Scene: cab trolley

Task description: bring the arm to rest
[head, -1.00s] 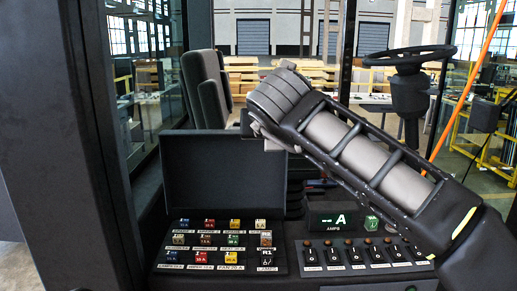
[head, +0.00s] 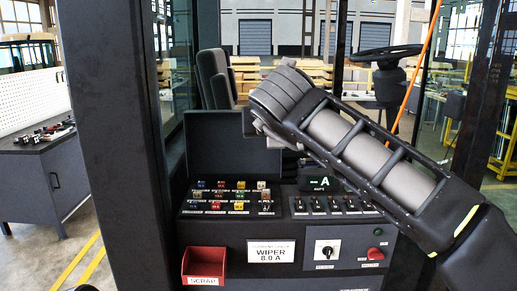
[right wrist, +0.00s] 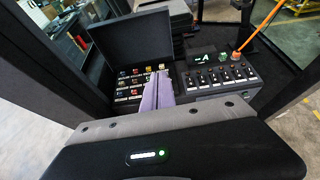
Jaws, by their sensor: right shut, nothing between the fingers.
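My right arm (head: 365,150) reaches in from the right in the head view, raised in front of the cab's control panel. Its wrist hides part of the panel's open lid and the seat area; its fingers are hard to make out there. In the right wrist view my right gripper (right wrist: 157,84) is shut, its two purple-grey fingers together with nothing between them. The fingertips overlap the lower right of the fuse panel (right wrist: 128,86) in that picture and look apart from it. My left gripper is out of view.
The fuse panel (head: 219,208) with its raised dark lid (head: 226,142) adjoins a row of switches (head: 332,205). Below are a red scrap bin (head: 203,265) and a wiper label (head: 270,251). Dark cab posts (head: 112,140) stand left and right. A workbench (head: 40,180) is at the left.

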